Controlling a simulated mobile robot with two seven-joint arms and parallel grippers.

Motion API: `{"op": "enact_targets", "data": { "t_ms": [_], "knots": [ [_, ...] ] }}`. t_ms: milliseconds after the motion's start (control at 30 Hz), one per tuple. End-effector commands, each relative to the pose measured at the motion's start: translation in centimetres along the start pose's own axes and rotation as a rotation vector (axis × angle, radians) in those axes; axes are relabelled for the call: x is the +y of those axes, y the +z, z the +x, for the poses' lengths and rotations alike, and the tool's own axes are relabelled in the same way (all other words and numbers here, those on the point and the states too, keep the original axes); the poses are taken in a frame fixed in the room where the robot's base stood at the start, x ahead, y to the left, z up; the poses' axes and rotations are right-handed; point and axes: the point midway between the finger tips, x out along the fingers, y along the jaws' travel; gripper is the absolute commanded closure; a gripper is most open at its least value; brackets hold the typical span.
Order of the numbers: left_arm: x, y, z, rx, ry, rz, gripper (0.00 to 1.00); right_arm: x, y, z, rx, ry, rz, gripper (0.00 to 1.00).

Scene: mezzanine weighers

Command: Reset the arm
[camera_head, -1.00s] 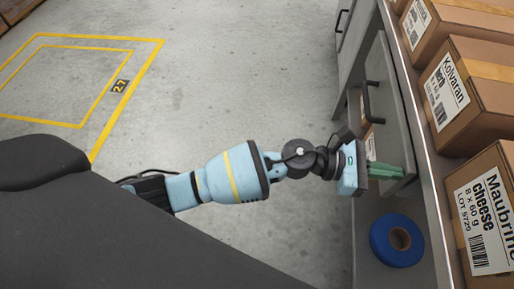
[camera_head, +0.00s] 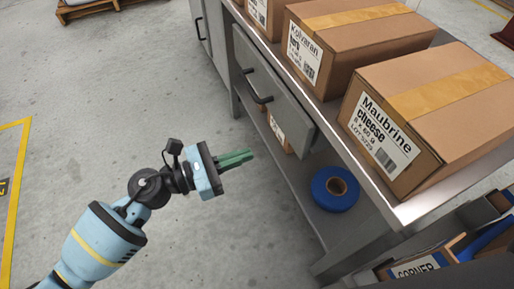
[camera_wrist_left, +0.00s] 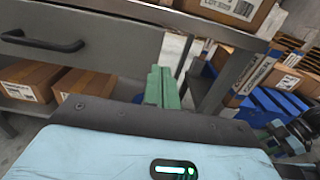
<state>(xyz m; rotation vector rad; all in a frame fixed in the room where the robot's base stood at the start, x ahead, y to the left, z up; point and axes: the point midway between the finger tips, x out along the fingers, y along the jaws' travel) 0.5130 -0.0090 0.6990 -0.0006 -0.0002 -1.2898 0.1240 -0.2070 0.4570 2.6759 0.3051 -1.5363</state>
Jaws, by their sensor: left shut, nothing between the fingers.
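My left arm comes in from the lower left in the head view. Its left gripper (camera_head: 236,158) has green fingers that lie together with nothing between them. It is over the floor, to the left of the metal table (camera_head: 352,170) and apart from it. In the left wrist view the green fingers (camera_wrist_left: 161,88) point toward the table, to the right of a grey drawer (camera_wrist_left: 85,40) with a black handle.
Boxes labelled cheese (camera_head: 430,115) and Kolvaran (camera_head: 340,40) stand on the tabletop. A roll of blue tape (camera_head: 322,190) lies on the lower shelf. Open concrete floor (camera_head: 110,110) lies to the left.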

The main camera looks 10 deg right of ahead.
Motion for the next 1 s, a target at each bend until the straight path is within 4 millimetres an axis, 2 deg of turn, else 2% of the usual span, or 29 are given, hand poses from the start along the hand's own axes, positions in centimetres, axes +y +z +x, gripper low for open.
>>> {"op": "enact_targets", "data": {
  "t_ms": [133,467,600,667,767,1000],
  "knots": [
    [-0.1,0.1,-0.6,-0.001,-0.002,0.0,1.0,0.1,-0.5,0.2,0.01,0.002,-0.002,0.64],
    [0.0,0.0,-0.7,-0.001,-0.002,0.0,1.0,0.1,-0.5,0.2,0.01,0.002,-0.002,0.64],
    [-0.4,-0.3,-0.8,-0.021,0.017,-0.065,1.0,0.1,-0.3,0.1,0.006,0.001,-0.001,0.64],
    [-0.8,-0.6,-1.1,-0.048,0.044,-0.151,1.0,0.1,-0.2,0.1,0.004,0.001,0.0,0.64],
    [-1.7,-1.5,-1.9,-0.12,0.114,-0.376,1.0,0.0,0.0,0.0,0.001,0.0,0.0,0.64],
    [-3.6,-5.6,-6.1,-0.345,0.351,-1.071,1.0,0.0,0.1,-0.1,-0.003,-0.001,0.001,0.64]
  ]
}}
